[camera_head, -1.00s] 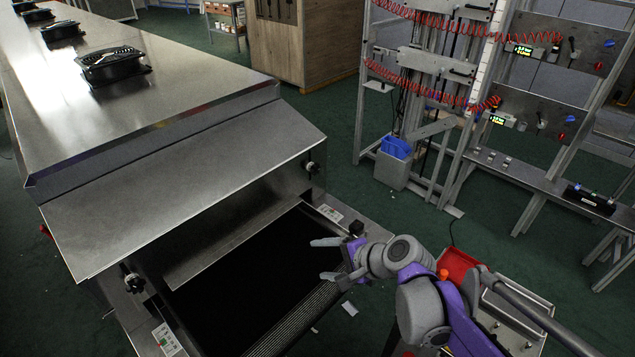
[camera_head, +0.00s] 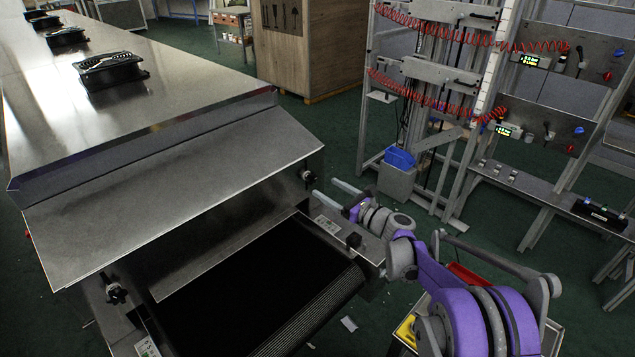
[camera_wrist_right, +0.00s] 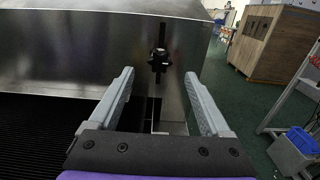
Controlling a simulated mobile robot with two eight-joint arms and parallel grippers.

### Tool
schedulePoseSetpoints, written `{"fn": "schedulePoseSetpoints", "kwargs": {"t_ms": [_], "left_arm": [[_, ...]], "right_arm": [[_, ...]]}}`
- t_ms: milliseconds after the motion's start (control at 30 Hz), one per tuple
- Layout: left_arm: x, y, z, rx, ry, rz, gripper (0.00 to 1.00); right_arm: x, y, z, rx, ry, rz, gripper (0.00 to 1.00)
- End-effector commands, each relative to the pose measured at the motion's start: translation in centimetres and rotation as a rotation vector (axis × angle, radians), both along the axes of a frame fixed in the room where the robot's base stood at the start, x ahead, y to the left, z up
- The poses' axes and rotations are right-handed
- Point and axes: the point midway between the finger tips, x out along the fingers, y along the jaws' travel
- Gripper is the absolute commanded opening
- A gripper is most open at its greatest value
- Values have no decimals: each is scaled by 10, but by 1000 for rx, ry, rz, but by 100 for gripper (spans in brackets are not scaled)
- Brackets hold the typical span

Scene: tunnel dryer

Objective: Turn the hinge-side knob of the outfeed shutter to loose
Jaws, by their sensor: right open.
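The outfeed shutter (camera_head: 190,185) is a sloped steel panel over the dark belt opening. One black knob (camera_head: 308,176) is on the end at the right, and another knob (camera_head: 116,293) is at the left; no label visible shows which is hinge-side. In the right wrist view the right-hand black knob (camera_wrist_right: 158,60) sits at a vertical dark slot in the steel side, ahead of and between the fingers. My right gripper (camera_head: 333,192) is open and empty, just right of that knob and apart from it; its fingers also show in the wrist view (camera_wrist_right: 160,82). My left gripper is out of view.
The black belt (camera_head: 255,290) runs out below the shutter, with a label plate and a small black knob (camera_head: 353,240) on its side rail. A blue bin (camera_head: 400,160) and frame stand to the right. Green floor lies between.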

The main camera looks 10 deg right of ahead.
Motion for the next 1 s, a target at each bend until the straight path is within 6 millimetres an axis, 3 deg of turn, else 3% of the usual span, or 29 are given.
{"fn": "schedulePoseSetpoints", "kwargs": {"t_ms": [300, 667, 1000], "left_arm": [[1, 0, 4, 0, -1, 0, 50], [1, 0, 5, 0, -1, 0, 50], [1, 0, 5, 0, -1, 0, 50]], "right_arm": [[38, 26, 0, -2, 0, 1, 82], [43, 29, 0, -3, -1, 1, 82], [43, 29, 0, -3, -1, 1, 24]]}}
